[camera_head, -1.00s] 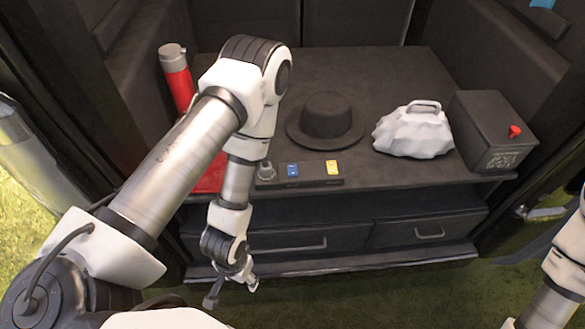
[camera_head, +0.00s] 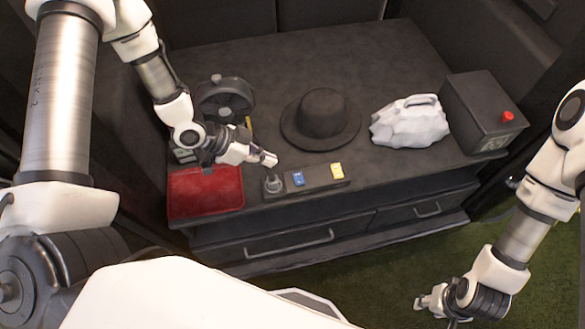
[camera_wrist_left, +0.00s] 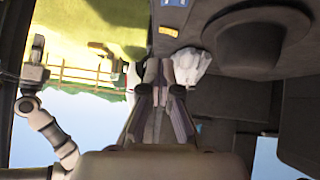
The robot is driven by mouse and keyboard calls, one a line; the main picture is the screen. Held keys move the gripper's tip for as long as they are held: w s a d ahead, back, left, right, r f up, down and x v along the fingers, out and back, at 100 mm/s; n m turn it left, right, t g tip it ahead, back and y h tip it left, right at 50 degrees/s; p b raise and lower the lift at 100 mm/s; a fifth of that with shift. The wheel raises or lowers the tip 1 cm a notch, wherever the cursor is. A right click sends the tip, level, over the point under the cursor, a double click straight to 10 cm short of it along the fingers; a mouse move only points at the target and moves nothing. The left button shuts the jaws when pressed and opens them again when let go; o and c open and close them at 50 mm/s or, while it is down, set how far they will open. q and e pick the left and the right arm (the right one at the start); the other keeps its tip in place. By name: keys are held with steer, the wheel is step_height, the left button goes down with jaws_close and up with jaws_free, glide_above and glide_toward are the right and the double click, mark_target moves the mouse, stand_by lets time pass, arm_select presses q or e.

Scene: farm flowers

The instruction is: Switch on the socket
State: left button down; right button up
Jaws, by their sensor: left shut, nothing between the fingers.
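The socket strip (camera_head: 318,181) is a dark bar along the front edge of the black worktop. It bears a grey round plug-like piece (camera_head: 273,185), a blue switch (camera_head: 298,178) and a yellow switch (camera_head: 337,171). The blue (camera_wrist_left: 174,2) and yellow (camera_wrist_left: 169,31) switches also show at the top of the left wrist view. My left gripper (camera_head: 270,159) is shut and empty, just behind and above the grey piece, left of the blue switch. Its closed fingers also show in the left wrist view (camera_wrist_left: 161,80). My right gripper (camera_head: 428,304) hangs low over the grass, away from the strip; its jaws are too small to judge.
A black hat (camera_head: 320,120), a white lumpy bag (camera_head: 410,121) and a dark box with a red button (camera_head: 485,112) stand on the worktop. A round black fan (camera_head: 224,98) and a red tray (camera_head: 206,192) are at the left. Drawers (camera_head: 290,243) lie below.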

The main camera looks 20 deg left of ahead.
arm_select(q)
steer(key=shift+w+a+f, duration=0.2)
steer(key=shift+w+f, duration=0.15)
steer(key=shift+w+f+b, duration=0.2)
steer(key=shift+f+b, duration=0.6)
steer(key=shift+b, duration=0.05)
steer(key=b, duration=0.9)
glide_above(304, 182)
steer(key=a, duration=0.3)
steer(key=f, duration=0.6)
steer(key=shift+s+d+f, duration=0.1)
steer(key=shift+s+f, duration=0.05)
steer(key=shift+s, duration=0.25)
steer(key=shift+s+d+f+b, duration=0.1)
steer(key=shift+f+b, duration=0.45)
steer(key=shift+f, duration=0.05)
steer(key=shift+s+d+f+b, duration=0.1)
steer(key=shift+f+b, duration=0.4)
steer(key=shift+f, duration=0.1)
steer(key=shift+f+b, duration=0.4)
arm_select(e)
step_height(304, 182, down, 14)
steer(key=shift+w+a, duration=0.25)
steer(key=shift+a, duration=0.1)
arm_select(q)
steer(key=shift+r, duration=0.1)
arm_select(e)
steer(key=shift+r, duration=0.2)
